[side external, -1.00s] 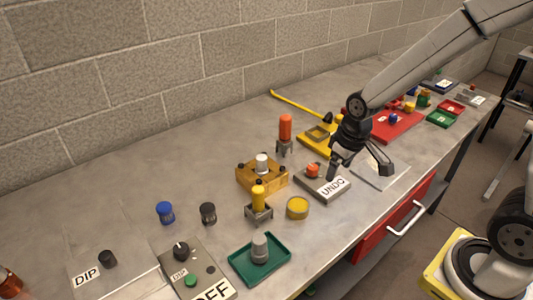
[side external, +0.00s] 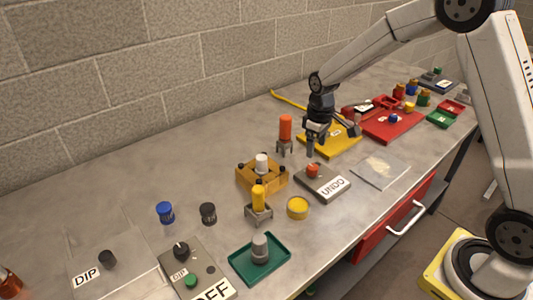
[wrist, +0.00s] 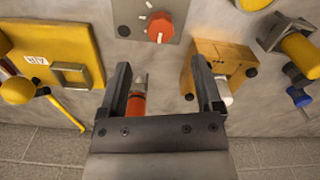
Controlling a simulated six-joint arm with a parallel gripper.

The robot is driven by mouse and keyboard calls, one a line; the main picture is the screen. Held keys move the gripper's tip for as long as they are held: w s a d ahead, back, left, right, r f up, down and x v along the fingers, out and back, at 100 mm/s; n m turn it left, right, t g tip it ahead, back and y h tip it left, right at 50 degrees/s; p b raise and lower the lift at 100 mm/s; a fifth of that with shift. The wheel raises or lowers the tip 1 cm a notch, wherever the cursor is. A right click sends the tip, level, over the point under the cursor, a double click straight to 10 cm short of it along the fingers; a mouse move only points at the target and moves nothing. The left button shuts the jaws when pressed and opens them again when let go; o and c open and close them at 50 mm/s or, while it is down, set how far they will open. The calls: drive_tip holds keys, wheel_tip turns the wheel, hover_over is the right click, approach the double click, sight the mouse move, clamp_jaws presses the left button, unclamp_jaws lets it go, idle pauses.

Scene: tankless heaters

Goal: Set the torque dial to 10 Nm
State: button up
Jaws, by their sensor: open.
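An orange-red dial (side external: 313,170) sits on a grey box (side external: 322,184) whose front reads "UNDO". In the wrist view the dial (wrist: 160,27) shows a white pointer mark and small marks beside it, too small to read. No Nm figures are legible, so I cannot tell its setting. My gripper (side external: 332,141) is open and empty above the bench, behind the grey box. In the wrist view its fingers (wrist: 162,76) are spread, with the dial beyond the tips. An orange-handled tool (wrist: 137,104) shows between the fingers, partly hidden.
The orange-handled tool (side external: 285,128) stands upright in a grey holder left of my gripper. A wooden block (side external: 250,181) with a pale peg is nearby. A yellow plate (side external: 345,147) lies behind and right. A yellow tin (side external: 297,208) stands in front. The bench has clear room at left.

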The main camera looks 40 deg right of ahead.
sight(313, 167)
drive_tip(key=shift+f, duration=3.85)
clamp_jaws()
drive_tip(key=shift+m, duration=0.5)
drive_tip(key=m, duration=0.3)
drive_tip(key=shift+a+m, duration=0.1)
drive_tip(key=shift+m, duration=2.3)
